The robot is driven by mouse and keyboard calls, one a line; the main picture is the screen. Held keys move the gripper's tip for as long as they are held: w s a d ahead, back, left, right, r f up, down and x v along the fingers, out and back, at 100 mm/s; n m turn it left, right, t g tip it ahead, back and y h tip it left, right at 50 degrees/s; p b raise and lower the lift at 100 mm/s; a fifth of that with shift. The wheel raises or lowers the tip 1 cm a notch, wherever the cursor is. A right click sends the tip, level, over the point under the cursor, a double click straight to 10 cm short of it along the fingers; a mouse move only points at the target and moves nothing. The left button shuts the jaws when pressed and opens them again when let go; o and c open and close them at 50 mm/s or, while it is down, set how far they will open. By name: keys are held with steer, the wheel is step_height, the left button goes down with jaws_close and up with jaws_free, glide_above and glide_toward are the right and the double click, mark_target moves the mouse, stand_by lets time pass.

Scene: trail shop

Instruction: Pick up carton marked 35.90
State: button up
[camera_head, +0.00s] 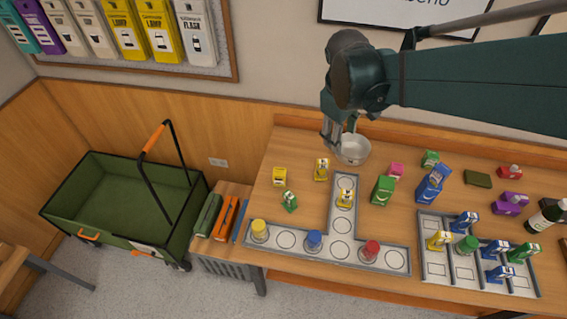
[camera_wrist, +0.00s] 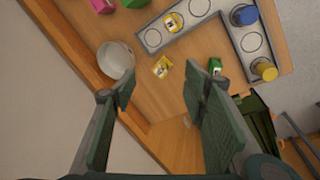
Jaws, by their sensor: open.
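Several small cartons stand on the wooden table; no price is legible, so I cannot tell which is marked 35.90. A yellow carton (camera_head: 321,169) stands near the metal bowl, and another yellow carton (camera_head: 279,177) is to its left. A green carton (camera_head: 289,201) is in front of them. A yellow carton (camera_head: 345,198) stands on the T-shaped tray. Larger green (camera_head: 383,190) and blue (camera_head: 433,184) cartons are to the right. My gripper (camera_head: 333,133) is open and empty above the back of the table. In the wrist view a yellow carton (camera_wrist: 162,67) shows between the fingers.
The metal bowl (camera_head: 353,150) stands close to my gripper. The grey T-shaped tray (camera_head: 343,225) holds yellow, blue and red round pieces. A divided tray (camera_head: 434,270) at right holds several small items. A green cart (camera_head: 95,205) stands left of the table.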

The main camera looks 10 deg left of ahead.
steer(key=w+a+f+n+g+h+b, duration=0.15)
steer(key=w+a+f+n, duration=0.25)
steer(key=a+f, duration=0.65)
steer(key=n+h+b, duration=0.2)
steer(key=n+b, duration=0.1)
steer(key=n, duration=0.1)
glide_toward(277, 171)
steer(key=shift+g, duration=0.25)
steer(key=x, duration=0.5)
steer(key=shift+w, duration=0.1)
steer(key=shift+f, duration=0.1)
steer(key=shift+b+x, duration=0.35)
steer(key=shift+x, duration=0.9)
steer(key=shift+b+x, duration=0.45)
steer(key=shift+x, duration=2.15)
